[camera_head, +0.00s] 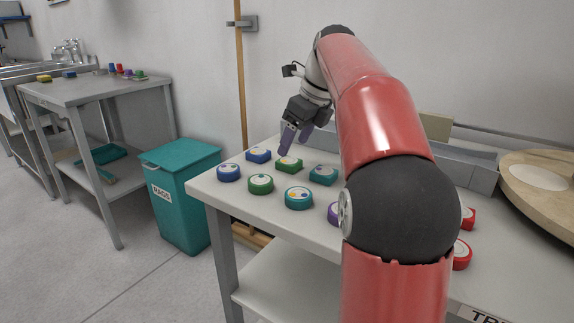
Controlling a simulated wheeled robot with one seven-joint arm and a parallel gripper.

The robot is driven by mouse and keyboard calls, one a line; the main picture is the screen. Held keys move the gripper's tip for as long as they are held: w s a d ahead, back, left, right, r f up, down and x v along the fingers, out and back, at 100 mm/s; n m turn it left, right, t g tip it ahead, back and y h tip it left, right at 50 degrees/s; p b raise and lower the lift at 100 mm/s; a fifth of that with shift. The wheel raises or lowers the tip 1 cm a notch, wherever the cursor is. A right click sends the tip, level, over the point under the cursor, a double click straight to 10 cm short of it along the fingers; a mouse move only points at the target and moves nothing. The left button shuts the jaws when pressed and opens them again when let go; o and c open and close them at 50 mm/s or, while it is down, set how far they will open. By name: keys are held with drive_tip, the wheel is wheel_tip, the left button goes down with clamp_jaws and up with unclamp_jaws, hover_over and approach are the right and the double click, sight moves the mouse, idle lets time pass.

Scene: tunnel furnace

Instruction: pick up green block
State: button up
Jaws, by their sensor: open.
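The green block (289,165) is a small squarish piece with a pale label on top. It lies on the grey table (222,195), in the back row between a blue block and a teal block. My gripper (291,142) is just above the green block, fingers pointing down, open. The fingers look apart from the block, but the exact gap is hard to tell. A round green piece (260,184) lies in front of it, a little to the left.
Close neighbours are a blue block (258,155), a teal block (323,176), a round blue piece (228,172) and a round teal piece (298,198). My arm hides part of the table. A teal bin (180,195) stands left of the table, and a grey box wall (455,165) runs behind.

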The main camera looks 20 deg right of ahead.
sight(289, 160)
drive_tip(key=x, duration=0.2)
drive_tip(key=b+x, duration=0.1)
drive_tip(key=x, duration=0.2)
drive_tip(key=shift+s+d, duration=0.1)
drive_tip(key=shift+d, duration=0.1)
drive_tip(key=c, duration=1.1)
